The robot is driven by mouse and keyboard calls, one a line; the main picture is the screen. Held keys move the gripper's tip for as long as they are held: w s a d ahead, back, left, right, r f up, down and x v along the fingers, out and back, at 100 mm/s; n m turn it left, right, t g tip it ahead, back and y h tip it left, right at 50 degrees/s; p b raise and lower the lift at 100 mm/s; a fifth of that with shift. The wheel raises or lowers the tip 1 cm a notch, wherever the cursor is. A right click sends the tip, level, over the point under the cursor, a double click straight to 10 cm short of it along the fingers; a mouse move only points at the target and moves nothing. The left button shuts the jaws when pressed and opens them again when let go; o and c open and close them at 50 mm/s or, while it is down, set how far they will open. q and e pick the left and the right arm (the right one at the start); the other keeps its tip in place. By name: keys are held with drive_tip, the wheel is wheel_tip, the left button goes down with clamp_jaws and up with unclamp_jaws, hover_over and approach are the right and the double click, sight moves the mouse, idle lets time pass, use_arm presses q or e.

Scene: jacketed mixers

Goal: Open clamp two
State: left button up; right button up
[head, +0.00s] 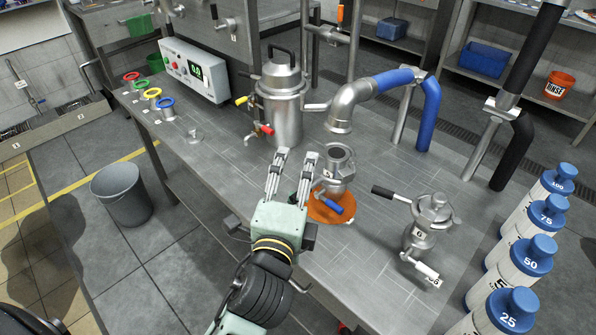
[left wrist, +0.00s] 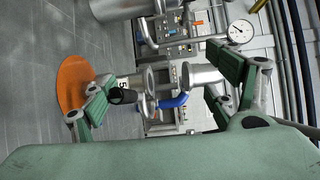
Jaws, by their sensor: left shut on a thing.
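A steel fitting (head: 338,172) with an open top and a dark handle stands upright on a round orange mat (head: 327,214). In the left wrist view the fitting (left wrist: 140,84) carries a label that looks like a 5, and its dark handle (left wrist: 122,96) points at the camera. My left gripper (head: 293,154) is beside the fitting, on its left. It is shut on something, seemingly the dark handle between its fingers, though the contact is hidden. A blue lever (head: 333,207) lies at the mat. I cannot tell which clamp is number two. My right gripper is not in view.
A tall steel vessel (head: 281,105) stands behind my left gripper. A bent steel pipe with a blue sleeve (head: 392,79) arches close by. A lidded steel pot (head: 432,217) with a black handle is to the right. Blue-capped bottles (head: 503,312) line the right edge.

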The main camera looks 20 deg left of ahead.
use_arm(q)
drive_tip(key=s+r, duration=0.2)
drive_tip(key=shift+s+d+t, duration=0.1)
drive_tip(key=shift+s+t, duration=0.2)
drive_tip(key=shift+c, duration=0.4)
drive_tip(key=shift+s+b, duration=0.4)
drive_tip(key=shift+s, duration=0.75)
drive_tip(key=c, duration=0.7)
drive_tip(key=shift+w+d+f, duration=0.15)
drive_tip(key=shift+w+f, duration=0.05)
